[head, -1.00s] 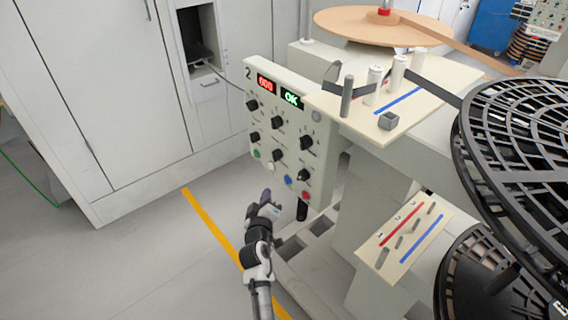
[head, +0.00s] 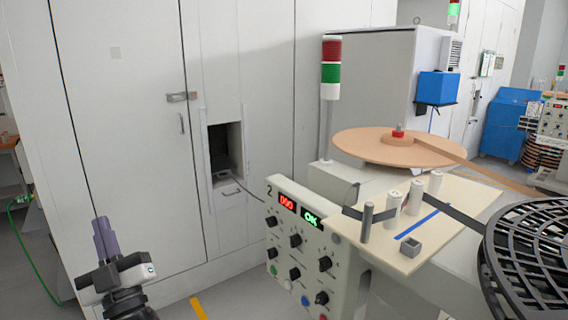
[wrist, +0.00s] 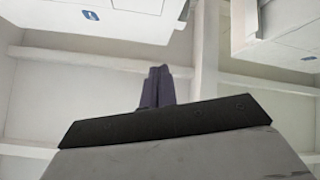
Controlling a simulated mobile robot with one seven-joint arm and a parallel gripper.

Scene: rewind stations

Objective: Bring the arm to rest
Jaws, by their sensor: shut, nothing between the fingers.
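My gripper (head: 104,238) is at the lower left of the head view, raised and pointing up in front of the white cabinet (head: 110,150). Its dark purple fingers are together with nothing between them. In the wrist view the closed fingers (wrist: 157,88) stand up in the middle, with the pale ceiling and white ceiling units behind them. The gripper touches nothing that I can see. The rest of my arm is mostly below the picture's edge.
The station's control panel (head: 302,245), with a red display and a green OK, stands right of my gripper. Rollers (head: 393,208), a tan disc (head: 400,147) and a black reel (head: 535,230) lie farther right. A green hose (head: 35,265) runs down at the left.

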